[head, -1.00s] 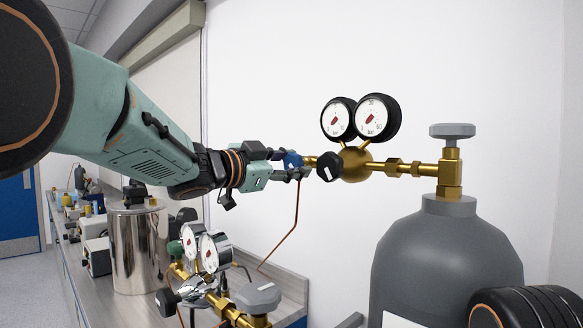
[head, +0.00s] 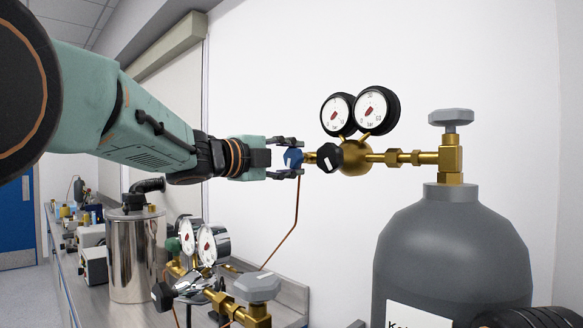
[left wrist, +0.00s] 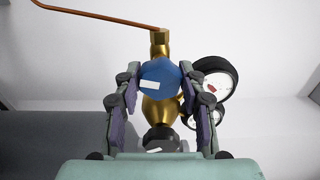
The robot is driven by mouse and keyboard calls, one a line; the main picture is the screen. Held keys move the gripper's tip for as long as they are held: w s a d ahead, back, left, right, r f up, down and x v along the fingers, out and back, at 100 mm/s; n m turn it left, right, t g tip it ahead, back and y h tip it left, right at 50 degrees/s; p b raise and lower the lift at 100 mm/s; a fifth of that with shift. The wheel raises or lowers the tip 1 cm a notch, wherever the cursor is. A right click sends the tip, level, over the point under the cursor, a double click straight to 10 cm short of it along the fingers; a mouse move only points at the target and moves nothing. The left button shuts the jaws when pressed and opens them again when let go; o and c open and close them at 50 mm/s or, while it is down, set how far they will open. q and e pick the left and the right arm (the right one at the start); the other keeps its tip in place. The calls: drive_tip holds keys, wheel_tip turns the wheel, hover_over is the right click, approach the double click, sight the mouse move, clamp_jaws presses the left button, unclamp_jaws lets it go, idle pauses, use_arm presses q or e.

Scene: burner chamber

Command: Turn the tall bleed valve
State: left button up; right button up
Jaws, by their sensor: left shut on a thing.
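The tall bleed valve is a blue knob (head: 291,158) at the left end of the brass regulator (head: 356,158) on the large grey cylinder (head: 452,250). My left gripper (head: 297,157) reaches it from the left, with one finger above and one below the knob in the head view. It is shut on the knob. In the left wrist view the blue knob (left wrist: 160,76), with a white mark, sits between the two fingers. The inner contact faces are partly hidden. My right gripper is not in view.
Two round gauges (head: 353,112) stand above the regulator, and a black knob (head: 329,157) is close right of the fingers. A thin copper pipe (head: 285,240) runs down below. A lower regulator with gauges (head: 205,245) and a steel vessel (head: 133,255) stand on the bench.

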use_arm(q)
drive_tip(key=m, duration=0.1)
drive_tip(key=m+b, duration=0.1)
drive_tip(key=m, duration=0.1)
drive_tip(key=m+b, duration=0.1)
drive_tip(key=shift+f+m, duration=0.3)
drive_tip(key=m+b, duration=0.2)
drive_tip(key=m, duration=0.1)
drive_tip(key=shift+m+b, duration=0.35)
drive_tip(key=shift+m, duration=0.05)
drive_tip(key=m+b, duration=0.2)
drive_tip(key=m, duration=0.1)
drive_tip(key=shift+m+b, duration=0.85)
drive_tip(key=shift+m, duration=1.05)
drive_tip(key=o, duration=1.1)
drive_tip(key=shift+a+r, duration=0.1)
drive_tip(key=shift+r, duration=0.1)
drive_tip(key=shift+o, duration=0.3)
